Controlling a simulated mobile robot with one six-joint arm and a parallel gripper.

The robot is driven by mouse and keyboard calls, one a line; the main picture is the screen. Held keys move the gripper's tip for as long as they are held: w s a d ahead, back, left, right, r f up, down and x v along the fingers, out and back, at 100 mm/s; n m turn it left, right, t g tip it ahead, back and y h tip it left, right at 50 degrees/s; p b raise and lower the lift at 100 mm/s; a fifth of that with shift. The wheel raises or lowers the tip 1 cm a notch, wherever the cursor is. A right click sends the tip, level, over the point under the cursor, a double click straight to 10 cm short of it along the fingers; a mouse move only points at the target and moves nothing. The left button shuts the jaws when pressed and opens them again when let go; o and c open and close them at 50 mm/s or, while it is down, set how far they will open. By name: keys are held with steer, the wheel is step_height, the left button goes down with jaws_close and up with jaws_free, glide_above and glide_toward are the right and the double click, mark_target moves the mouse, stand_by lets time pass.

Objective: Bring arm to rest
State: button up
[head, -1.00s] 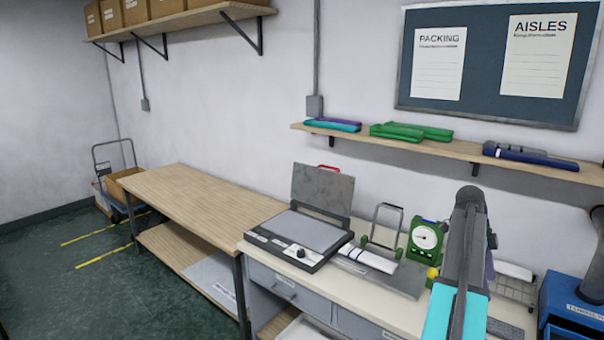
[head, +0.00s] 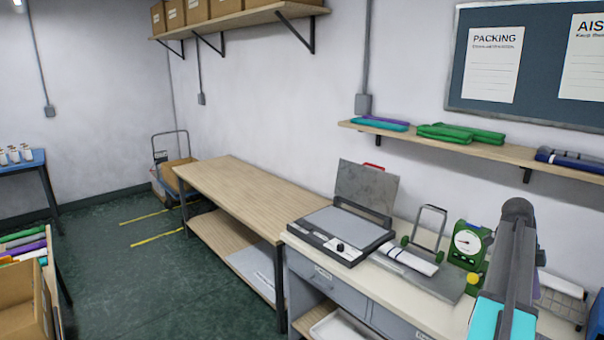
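My arm rises from the lower right of the head view, over the right end of the cream workbench (head: 452,312). The gripper at its end cannot be made out, so I cannot see its fingers or whether it holds anything. Behind and left of the arm stand a green dial scale (head: 467,243) and a press with a grey base and white roll (head: 408,257). A heat sealer with a raised grey lid (head: 367,190) sits further left on the bench.
A bare wooden table (head: 235,195) adjoins the bench on the left. A wall shelf (head: 480,155) with folded cloths runs above the bench. A hand cart (head: 172,175) stands at the far wall. A cardboard box (head: 25,305) is at lower left. Green floor between is open.

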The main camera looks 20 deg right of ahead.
steer(key=w+a+f+n+g+b, duration=0.1)
steer(key=w+a+f+n, duration=0.1)
steer(key=w+a+f, duration=0.5)
steer(key=w+a+f+n+b, duration=0.2)
steer(key=w+a+f, duration=0.1)
steer(key=a+f, duration=0.65)
steer(key=w+a+f+n+g+b, duration=0.1)
steer(key=w+a+f+n, duration=0.1)
steer(key=w+a+f, duration=0.65)
steer(key=s+a+f+n+b, duration=0.1)
steer(key=s+a+f+n, duration=0.15)
steer(key=a+f, duration=0.6)
steer(key=s+a+f+n+b, duration=0.2)
steer(key=a+f+n, duration=0.1)
steer(key=a+f, duration=0.6)
steer(key=s+a+f+n+y+b, duration=0.1)
steer(key=s+a+f+n+b, duration=0.1)
steer(key=s+a+f+n, duration=1.6)
steer(key=shift+s+a+f+n+y, duration=0.45)
steer(key=shift+a+n, duration=0.5)
steer(key=shift+a, duration=0.6)
